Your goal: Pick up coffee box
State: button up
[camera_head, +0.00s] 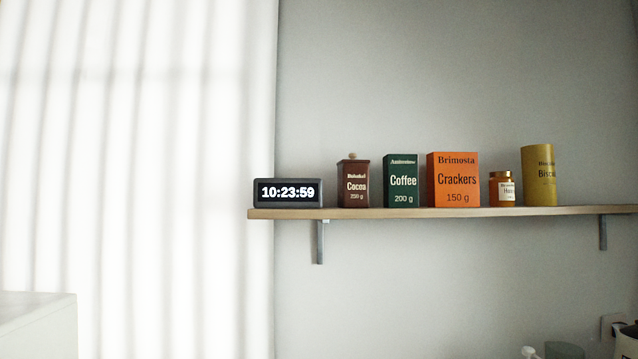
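The coffee box (401,190) is dark green with white lettering that reads Coffee, 200 g. It stands upright on a wooden wall shelf (450,212). A brown cocoa container (353,187) with a knob on its lid stands to its left. An orange crackers box (453,190) stands close to its right. The front face of the coffee box is in full view. My gripper is not in view.
A digital clock (287,193) stands at the shelf's left end. A honey jar (503,190) and a yellow biscuit tin (538,176) stand right of the crackers. Metal brackets (319,242) hang below. A white curtain (140,150) covers the left; a white surface (38,322) is lower left.

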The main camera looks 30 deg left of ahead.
aim_at(400, 170)
jog(key=u, duration=0.8)
jog(key=i, duration=0.35)
